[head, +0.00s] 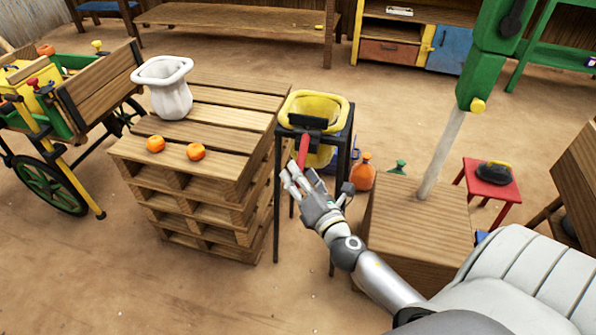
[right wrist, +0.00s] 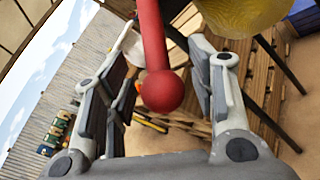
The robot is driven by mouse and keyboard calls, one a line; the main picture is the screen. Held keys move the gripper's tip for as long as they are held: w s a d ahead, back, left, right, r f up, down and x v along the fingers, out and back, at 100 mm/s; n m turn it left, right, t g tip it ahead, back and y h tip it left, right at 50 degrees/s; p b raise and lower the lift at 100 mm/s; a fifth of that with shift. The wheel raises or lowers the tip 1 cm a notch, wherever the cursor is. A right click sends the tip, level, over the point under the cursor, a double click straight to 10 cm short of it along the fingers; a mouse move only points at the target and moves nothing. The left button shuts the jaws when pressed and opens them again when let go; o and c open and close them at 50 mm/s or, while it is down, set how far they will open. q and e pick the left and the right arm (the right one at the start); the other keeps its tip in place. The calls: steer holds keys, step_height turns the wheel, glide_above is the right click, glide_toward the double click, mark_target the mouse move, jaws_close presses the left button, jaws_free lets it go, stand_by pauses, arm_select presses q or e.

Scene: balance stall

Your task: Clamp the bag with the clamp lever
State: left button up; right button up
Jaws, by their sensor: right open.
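A yellow bag (head: 328,104) hangs open in a black stand (head: 347,135), its rim folded over the top. A dark clamp piece (head: 306,122) sits at the bag's front rim. The red clamp lever (head: 303,150) points down from it. My right gripper (head: 298,177) is at the lever's lower end, open. In the right wrist view, the red lever (right wrist: 153,45) and its ball knob are between the spread fingers, with visible gaps at both sides. The yellow bag (right wrist: 238,14) shows above. My left gripper is not in view.
Stacked pallets (head: 215,130) left of the stand hold a white sack (head: 165,98) and two oranges (head: 155,144). A wooden box (head: 415,220) with a post stands to the right. An orange bottle (head: 362,172) is beside the stand. Floor at front left is clear.

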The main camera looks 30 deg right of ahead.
steer(key=shift+w+d, duration=0.15)
steer(key=shift+w, duration=0.6)
jaws_close()
